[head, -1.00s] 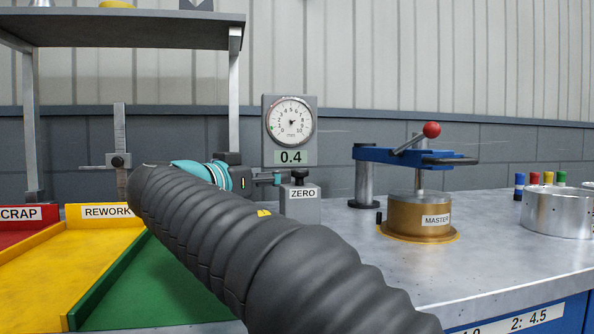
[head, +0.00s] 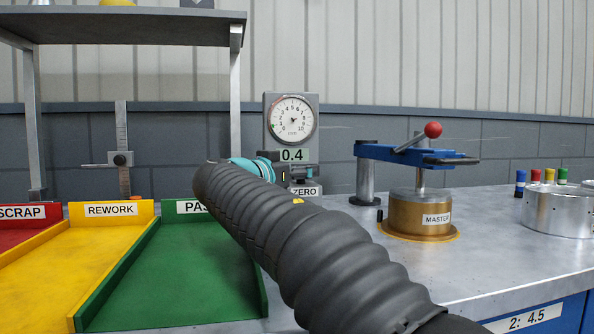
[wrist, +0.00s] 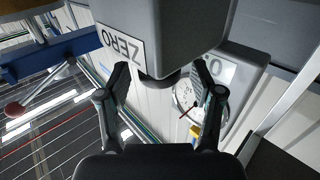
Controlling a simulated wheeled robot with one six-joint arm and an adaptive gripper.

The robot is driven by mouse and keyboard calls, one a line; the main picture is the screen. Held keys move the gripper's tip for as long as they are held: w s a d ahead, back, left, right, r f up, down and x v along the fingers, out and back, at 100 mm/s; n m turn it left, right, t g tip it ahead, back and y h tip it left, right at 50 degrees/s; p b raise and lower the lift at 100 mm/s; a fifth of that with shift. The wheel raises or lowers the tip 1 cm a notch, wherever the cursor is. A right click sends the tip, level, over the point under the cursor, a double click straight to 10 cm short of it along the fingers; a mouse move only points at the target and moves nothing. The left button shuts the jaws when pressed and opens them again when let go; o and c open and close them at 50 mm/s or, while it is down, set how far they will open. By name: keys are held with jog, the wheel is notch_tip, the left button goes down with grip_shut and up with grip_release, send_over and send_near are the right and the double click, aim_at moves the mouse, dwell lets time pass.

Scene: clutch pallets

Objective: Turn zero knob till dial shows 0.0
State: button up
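The dial gauge (head: 292,120) stands on a grey post at the back of the bench, and its display (head: 292,155) reads 0.4. Below it is the grey block with the ZERO label (head: 307,190), partly hidden by my arm. In the wrist view the ZERO block (wrist: 178,30) fills the top, with the dark round zero knob (wrist: 163,82) on its end. My gripper (wrist: 161,76) is open, with one finger on each side of the knob; gaps seem to show, but contact is unclear. In the head view my wrist mostly hides my gripper (head: 298,173).
A blue clamp (head: 405,152) with a red-ball lever stands right of the gauge over the brass MASTER piece (head: 418,215). A metal ring (head: 558,210) is further right. Green (head: 180,260), yellow (head: 80,255) and red chutes lie left. A shelf (head: 120,28) overhangs the left side.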

jog(key=c, duration=1)
jog(key=shift+f+b, duration=0.15)
jog(key=shift+b, duration=0.55)
